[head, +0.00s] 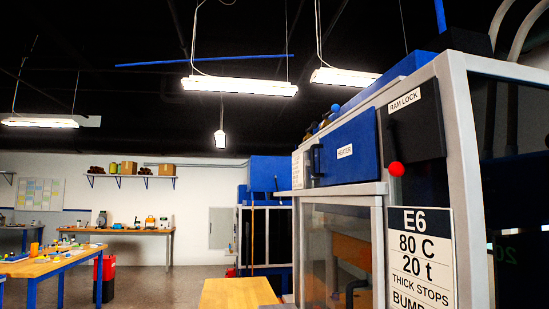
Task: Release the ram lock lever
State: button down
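A white label reading RAM LOCK (405,100) is on the upper right of a grey-framed machine (462,160), above a dark panel (420,140). A red ball knob (396,169) sits below the label at the panel's lower left edge. It looks like the end of the ram lock lever, but the lever's shaft cannot be made out against the dark panel. My gripper is not in view.
Left of the knob is a blue HEATER panel (350,148) above a clear-windowed door (335,245). An E6 sign (422,255) hangs below the knob. A wooden tabletop (238,293) stands in front at lower middle. Open floor (150,285) lies to the left.

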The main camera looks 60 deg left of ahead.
aim_at(396, 169)
jog(key=u, duration=1.55)
